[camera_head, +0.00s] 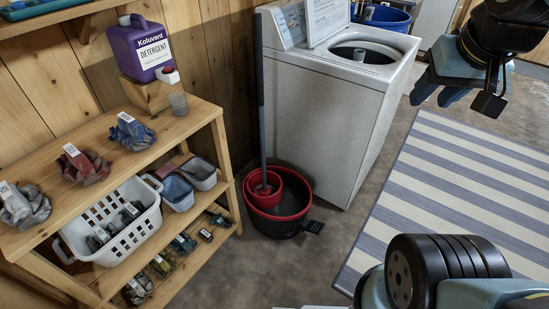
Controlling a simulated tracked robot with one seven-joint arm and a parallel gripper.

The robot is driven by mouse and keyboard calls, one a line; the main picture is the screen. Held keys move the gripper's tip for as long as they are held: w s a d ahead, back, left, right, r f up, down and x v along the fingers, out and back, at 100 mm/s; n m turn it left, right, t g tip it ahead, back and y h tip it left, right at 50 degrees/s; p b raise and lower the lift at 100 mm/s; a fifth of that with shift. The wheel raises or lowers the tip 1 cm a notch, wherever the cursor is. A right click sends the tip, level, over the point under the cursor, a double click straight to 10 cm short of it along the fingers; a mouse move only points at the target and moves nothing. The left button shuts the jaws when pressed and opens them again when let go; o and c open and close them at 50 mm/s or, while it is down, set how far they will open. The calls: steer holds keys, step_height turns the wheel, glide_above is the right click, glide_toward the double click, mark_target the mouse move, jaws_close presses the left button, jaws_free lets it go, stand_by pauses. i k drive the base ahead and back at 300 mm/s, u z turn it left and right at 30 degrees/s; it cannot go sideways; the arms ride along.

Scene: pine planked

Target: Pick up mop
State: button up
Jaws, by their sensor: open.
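The mop (261,110) stands almost upright, its long dark handle rising between the wooden wall and the washing machine. Its lower end is inside a red bucket (277,198), and the mop head is mostly hidden there. The red bucket sits in a wider black tub with a red rim (283,226) on the floor. My gripper (437,92) is at the upper right, open and empty, well to the right of the mop and apart from it. The washing machine lies between them in the picture.
A white washing machine (310,120) with its lid open stands right beside the mop. A wooden shelf (150,208) holds gloves, a white basket (118,232) and a purple detergent jug (142,50) at left. A striped rug (440,190) covers the floor at right.

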mark_target(264, 189)
steer(key=z, duration=1.35)
steer(key=k, duration=1.95)
steer(key=u, duration=1.05)
steer(key=i, duration=1.7)
steer(key=z, duration=0.1)
